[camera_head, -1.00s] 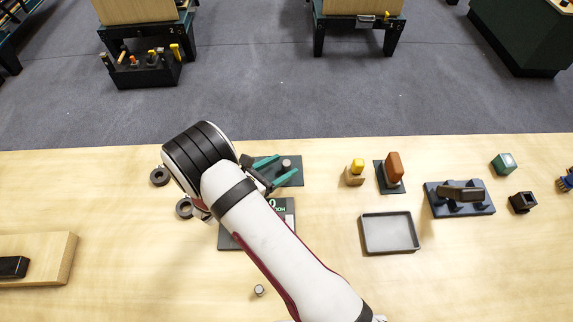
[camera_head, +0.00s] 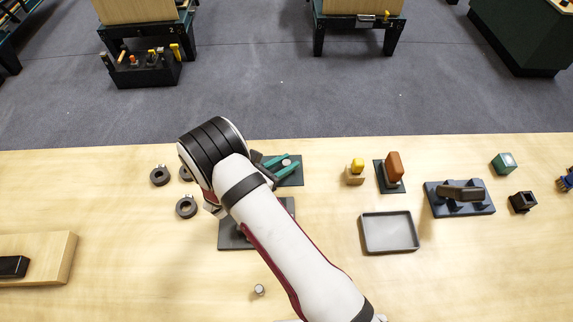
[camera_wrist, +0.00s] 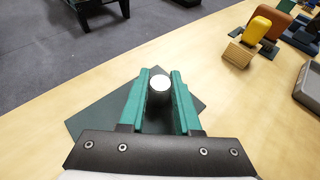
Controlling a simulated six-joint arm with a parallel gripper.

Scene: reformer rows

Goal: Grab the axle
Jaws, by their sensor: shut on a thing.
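The axle, a short grey cylinder with a bright top (camera_wrist: 160,84), stands upright between the green fingers of my gripper (camera_wrist: 161,88). The fingers are shut on it, one on each side. In the head view the axle (camera_head: 286,162) shows as a small grey top between the green fingertips of my gripper (camera_head: 280,167). It is over a dark green mat (camera_wrist: 84,122), and its lower end is hidden, so I cannot tell whether it touches the mat.
Dark rings (camera_head: 160,176) lie left of my arm. A dark plate (camera_head: 232,238) is partly under it. A small grey cylinder (camera_head: 259,290) stands nearer. A yellow-topped wooden piece (camera_head: 355,172), a grey tray (camera_head: 390,247) and a blue holder (camera_head: 436,209) stand to the right.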

